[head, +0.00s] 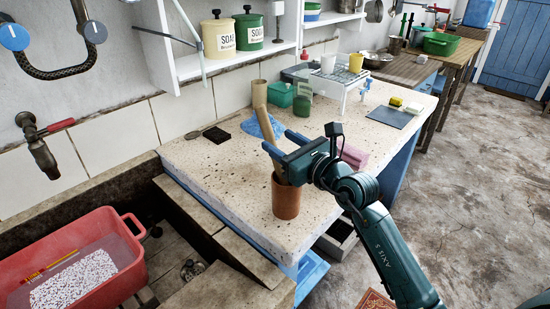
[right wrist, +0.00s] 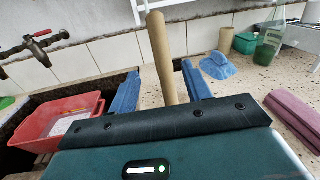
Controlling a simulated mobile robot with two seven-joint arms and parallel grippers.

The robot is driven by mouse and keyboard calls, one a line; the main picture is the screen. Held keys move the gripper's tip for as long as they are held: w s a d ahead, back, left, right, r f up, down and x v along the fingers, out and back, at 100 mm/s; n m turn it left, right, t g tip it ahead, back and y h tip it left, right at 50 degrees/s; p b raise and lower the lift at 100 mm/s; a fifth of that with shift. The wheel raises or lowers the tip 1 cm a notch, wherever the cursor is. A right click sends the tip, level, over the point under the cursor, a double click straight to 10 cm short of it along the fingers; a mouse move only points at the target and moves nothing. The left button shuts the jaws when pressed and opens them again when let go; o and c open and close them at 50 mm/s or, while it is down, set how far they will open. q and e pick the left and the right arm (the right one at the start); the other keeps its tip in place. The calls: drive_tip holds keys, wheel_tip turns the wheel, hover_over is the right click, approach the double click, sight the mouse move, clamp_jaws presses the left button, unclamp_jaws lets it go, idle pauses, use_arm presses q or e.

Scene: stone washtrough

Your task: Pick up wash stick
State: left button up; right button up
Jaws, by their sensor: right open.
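The wash stick (head: 263,122) is a tan wooden rod standing tilted in a brown cylindrical pot (head: 286,202) at the near part of the speckled counter. My right gripper (head: 278,141) is open above the pot, its blue fingers on either side of the stick. In the right wrist view the stick (right wrist: 161,55) rises between the two open fingers, with gaps visible on both sides. The stick's lower part is hidden by the gripper and the pot. My left gripper is not in view.
A red basin (head: 132,262) with water and pebble-like contents sits in the trough at left. The speckled counter (head: 225,172) also bears a blue cloth, green containers, a pink cloth (head: 353,156) and a wire rack (head: 342,77). A shelf with two soap tins (head: 219,36) hangs above.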

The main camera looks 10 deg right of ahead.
sight(262, 126)
drive_tip(key=x, duration=0.2)
drive_tip(key=shift+w+a, duration=0.2)
drive_tip(key=shift+w, duration=0.15)
drive_tip(key=shift+d+x, duration=0.2)
drive_tip(key=shift+x, duration=2.4)
drive_tip(key=shift+w+r, duration=0.1)
drive_tip(key=shift+r, duration=0.05)
drive_tip(key=shift+c, duration=0.4)
clamp_jaws()
drive_tip(key=shift+r, duration=0.1)
